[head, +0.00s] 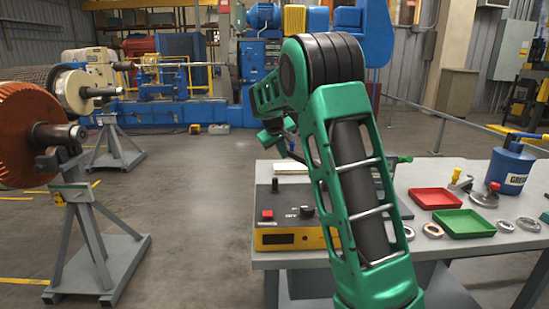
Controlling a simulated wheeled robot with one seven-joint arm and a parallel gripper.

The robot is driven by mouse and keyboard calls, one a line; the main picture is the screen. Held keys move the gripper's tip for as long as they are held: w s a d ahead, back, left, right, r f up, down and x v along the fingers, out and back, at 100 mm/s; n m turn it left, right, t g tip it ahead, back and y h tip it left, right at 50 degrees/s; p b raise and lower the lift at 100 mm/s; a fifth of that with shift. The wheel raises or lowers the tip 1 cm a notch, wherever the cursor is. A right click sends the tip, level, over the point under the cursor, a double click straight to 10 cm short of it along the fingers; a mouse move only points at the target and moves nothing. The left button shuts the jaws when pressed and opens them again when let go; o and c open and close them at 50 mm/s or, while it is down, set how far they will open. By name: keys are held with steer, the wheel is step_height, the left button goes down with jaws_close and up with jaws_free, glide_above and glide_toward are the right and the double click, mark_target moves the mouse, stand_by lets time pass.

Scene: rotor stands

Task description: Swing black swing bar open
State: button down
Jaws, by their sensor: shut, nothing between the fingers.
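The near grey rotor stand (92,235) stands at the left and bears the shaft end of an orange-brown rotor (28,140). A dark bar-like piece (47,160) shows at the stand's top by the shaft. I cannot tell for sure whether it is the black swing bar, or how it is hinged. My gripper (272,137) is small and partly hidden behind my green arm, in the middle of the view. It is shut and empty, well to the right of the stand, apart from it.
A grey workbench (345,258) at the right carries a yellow-black control box (290,238), a red tray (433,198), a green tray (464,223), rings and a blue can (508,170). A second stand (113,145) is farther back. Open floor lies between the near stand and the bench.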

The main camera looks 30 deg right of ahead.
steer(key=shift+d, duration=0.35)
stand_by(0.3)
